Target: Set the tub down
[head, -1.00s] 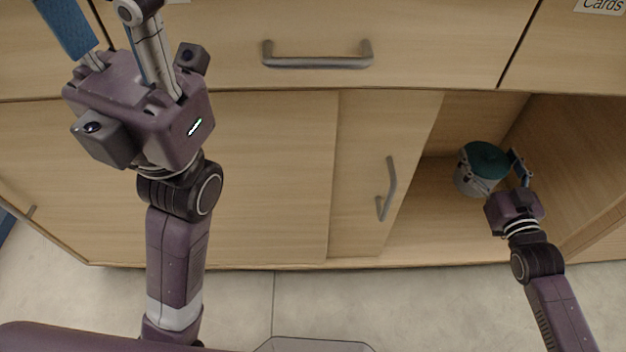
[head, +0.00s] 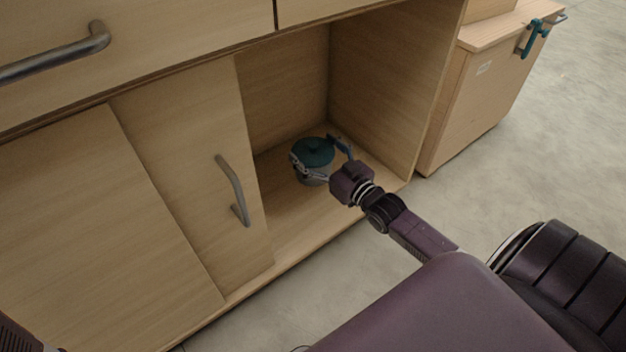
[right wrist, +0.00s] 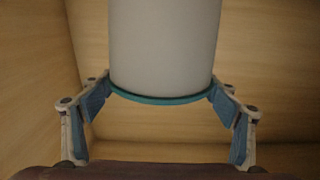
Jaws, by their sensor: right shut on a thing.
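The tub (head: 315,176) is a light grey-white round container with a teal lid, inside the open cabinet compartment in the head view. My right gripper (head: 322,163) reaches in from the lower right and is shut on the tub, one finger on each side. In the right wrist view the pale tub wall (right wrist: 165,45) and its teal rim sit between the blue finger pads of the right gripper (right wrist: 162,97). The tub looks about upright. I cannot tell whether its base touches the compartment floor. My left gripper is out of the head view.
The cabinet's sliding door (head: 190,170) with a grey handle stands left of the opening. The compartment's side wall (head: 390,90) is close on the right. Bare compartment floor (head: 285,225) lies in front of the tub. A separate wooden unit (head: 485,90) stands further right.

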